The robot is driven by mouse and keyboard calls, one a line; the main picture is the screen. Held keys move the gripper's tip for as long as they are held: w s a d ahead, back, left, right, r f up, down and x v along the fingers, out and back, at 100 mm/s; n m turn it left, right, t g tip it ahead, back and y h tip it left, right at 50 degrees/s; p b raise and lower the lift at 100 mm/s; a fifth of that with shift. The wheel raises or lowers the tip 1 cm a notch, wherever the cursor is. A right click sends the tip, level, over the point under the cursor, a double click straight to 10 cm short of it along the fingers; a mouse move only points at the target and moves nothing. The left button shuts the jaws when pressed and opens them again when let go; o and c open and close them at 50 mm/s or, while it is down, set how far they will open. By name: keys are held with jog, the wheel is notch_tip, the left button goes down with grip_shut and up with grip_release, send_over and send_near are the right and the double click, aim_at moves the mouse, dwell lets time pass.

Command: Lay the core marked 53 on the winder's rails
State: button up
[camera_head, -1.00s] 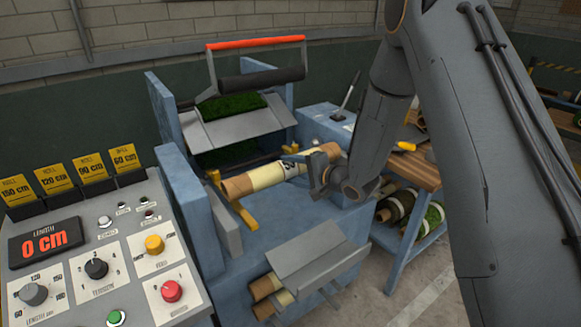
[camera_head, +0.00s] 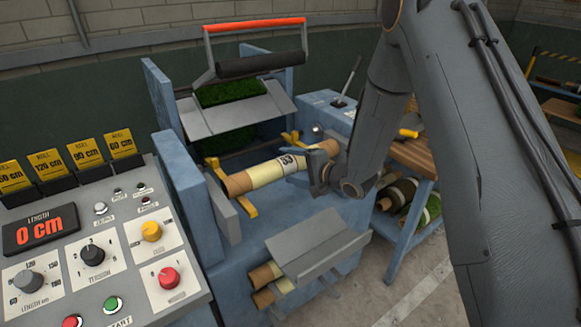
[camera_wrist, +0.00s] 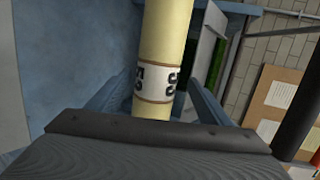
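The core marked 53 (camera_head: 265,173) is a cream tube with brown ends and a white number band; it lies across the winder's bay in the head view. In the wrist view the core (camera_wrist: 165,35) runs away between my fingers, its band close to the palm. My gripper (camera_head: 312,166) is shut on the core near its right part. The winder's yellow rails (camera_head: 246,209) show below the core's left end and behind its right part. The core is level with or just above them; contact cannot be told.
A grey sloped tray (camera_head: 318,246) with more cores (camera_head: 262,276) under it stands in front. The control console (camera_head: 95,240) is at left, reading 0 cm. The winder's blue side plate (camera_head: 185,190) stands close to the core's left end. A wooden bench (camera_head: 415,157) is at right.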

jog(key=shift+s, duration=0.1)
jog(key=s+d+r+n+g+h+b, duration=0.1)
jog(key=s+d+n+g+h+b, duration=0.15)
jog(key=s+d+h, duration=0.4)
jog(key=s+d+r+n+g+h+b, duration=0.1)
jog(key=s+d+n+h+b, duration=0.15)
jog(key=s+d, duration=0.7)
jog(key=s+d+n+g, duration=0.1)
jog(key=s+n+g, duration=0.1)
jog(key=s, duration=0.5)
jog(key=s+d+n+g+h, duration=0.1)
jog(key=s+n+g, duration=0.1)
jog(key=s, duration=0.6)
jog(key=shift+d+r+g, duration=0.15)
jog(key=shift+d+g, duration=0.2)
jog(key=shift+g, duration=0.3)
jog(key=shift+s, duration=0.1)
dwell(0.4)
